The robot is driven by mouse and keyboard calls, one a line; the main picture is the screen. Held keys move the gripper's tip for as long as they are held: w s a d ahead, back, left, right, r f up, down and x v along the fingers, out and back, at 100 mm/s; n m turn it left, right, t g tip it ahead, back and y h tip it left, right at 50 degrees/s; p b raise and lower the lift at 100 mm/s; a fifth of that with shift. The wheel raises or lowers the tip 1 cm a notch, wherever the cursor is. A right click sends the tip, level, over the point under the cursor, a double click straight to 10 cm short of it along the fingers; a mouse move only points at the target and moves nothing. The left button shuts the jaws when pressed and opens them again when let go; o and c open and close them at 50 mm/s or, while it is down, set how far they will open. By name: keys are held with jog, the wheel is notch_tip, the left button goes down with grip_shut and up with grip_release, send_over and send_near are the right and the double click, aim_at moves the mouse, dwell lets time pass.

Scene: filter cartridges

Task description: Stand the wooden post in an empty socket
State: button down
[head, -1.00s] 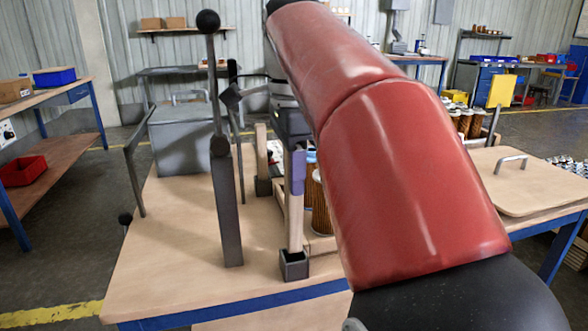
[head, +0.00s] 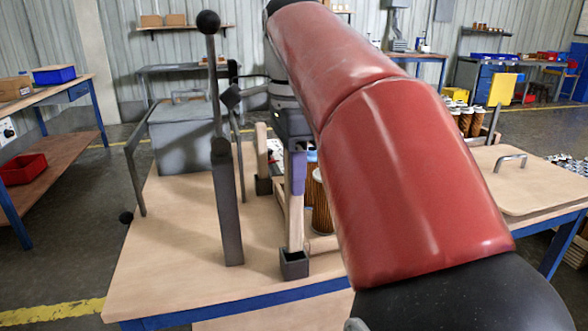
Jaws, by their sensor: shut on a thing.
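The wooden post (head: 295,218) is upright, with a purple band (head: 298,172) on its upper part. My gripper (head: 293,145) is shut on the top of the post; the fingertips are hard to make out. The post's lower end meets the opening of the near dark square socket (head: 294,265) by the table's front edge. I cannot tell how deep it sits inside. Farther back, another wooden post (head: 262,150) stands in a second dark socket (head: 263,186).
A tall dark metal lever with a ball top (head: 226,205) stands left of the post. A grey box (head: 182,140) is behind it. Filter cartridges (head: 321,205) in a wooden rack are just right, partly hidden by my red arm. The table's left front (head: 165,270) is clear.

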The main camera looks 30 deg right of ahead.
aim_at(294, 203)
jog(key=shift+f, duration=0.25)
jog(key=shift+f+b, duration=2.15)
jog(key=shift+f, duration=0.5)
jog(key=c, duration=1.1)
grip_release()
jog(key=shift+r, duration=0.1)
notch_tip(294, 203, up, 8)
jog(key=shift+f+p, duration=0.15)
jog(key=shift+p, duration=1.1)
